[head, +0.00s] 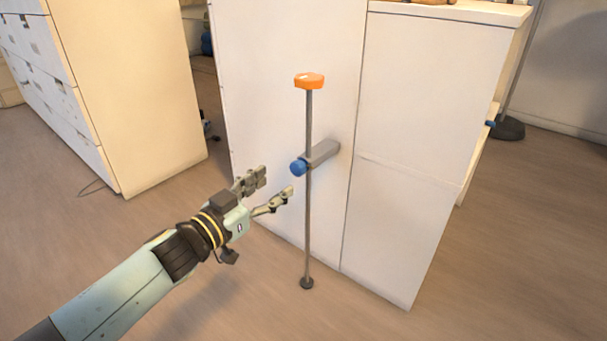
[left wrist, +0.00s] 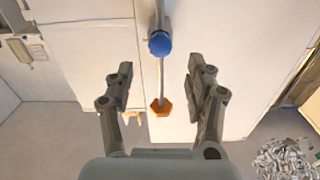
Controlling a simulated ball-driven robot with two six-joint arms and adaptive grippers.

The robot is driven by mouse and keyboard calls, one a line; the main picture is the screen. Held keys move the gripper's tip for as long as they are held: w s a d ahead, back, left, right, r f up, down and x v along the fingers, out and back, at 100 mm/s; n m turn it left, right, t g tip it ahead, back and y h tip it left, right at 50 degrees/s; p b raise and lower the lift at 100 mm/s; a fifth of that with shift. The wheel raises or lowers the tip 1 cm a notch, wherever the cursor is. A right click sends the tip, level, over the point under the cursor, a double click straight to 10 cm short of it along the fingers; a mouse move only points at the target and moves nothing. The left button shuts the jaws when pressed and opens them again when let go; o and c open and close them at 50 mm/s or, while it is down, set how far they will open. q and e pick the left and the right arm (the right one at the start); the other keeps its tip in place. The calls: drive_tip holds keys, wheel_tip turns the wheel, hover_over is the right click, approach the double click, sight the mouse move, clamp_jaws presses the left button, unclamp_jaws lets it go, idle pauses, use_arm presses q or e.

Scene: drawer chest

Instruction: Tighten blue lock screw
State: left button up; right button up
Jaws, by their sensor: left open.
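The blue lock screw (head: 298,168) is a round knob on the near end of a grey bracket (head: 323,153) that juts from the white cabinet. A thin grey rod (head: 308,225) runs upright through the bracket, with an orange knob (head: 309,81) on top. My left gripper (head: 274,186) is open and empty, just left of and below the blue screw, apart from it. In the left wrist view the blue screw (left wrist: 160,44) lies beyond the open fingers (left wrist: 158,88), roughly midway between them. The orange knob (left wrist: 161,107) shows between the fingers. My right gripper is not seen.
The white cabinet (head: 405,130) stands right behind the rod. Another drawer chest (head: 130,85) stands at the left. The wooden floor in front is clear. The rod ends in a small dark foot (head: 306,283) near the floor.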

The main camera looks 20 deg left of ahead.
sight(295, 171)
use_arm(q)
drive_tip(key=x, duration=0.3)
drive_tip(key=b+x, duration=0.1)
drive_tip(key=x, duration=0.2)
drive_tip(key=shift+w+f, duration=0.1)
drive_tip(key=shift+f, duration=0.1)
drive_tip(key=shift+w+d+r+b, duration=0.15)
drive_tip(key=shift+w+b, duration=0.2)
drive_tip(key=shift+w, duration=0.25)
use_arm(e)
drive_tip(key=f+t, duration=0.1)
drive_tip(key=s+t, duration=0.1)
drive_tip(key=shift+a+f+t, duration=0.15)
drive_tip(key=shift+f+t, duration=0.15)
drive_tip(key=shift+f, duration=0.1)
use_arm(q)
clamp_jaws()
drive_tip(key=shift+m, duration=0.5)
drive_tip(key=shift+m+p, duration=0.5)
drive_tip(key=shift+m, duration=0.6)
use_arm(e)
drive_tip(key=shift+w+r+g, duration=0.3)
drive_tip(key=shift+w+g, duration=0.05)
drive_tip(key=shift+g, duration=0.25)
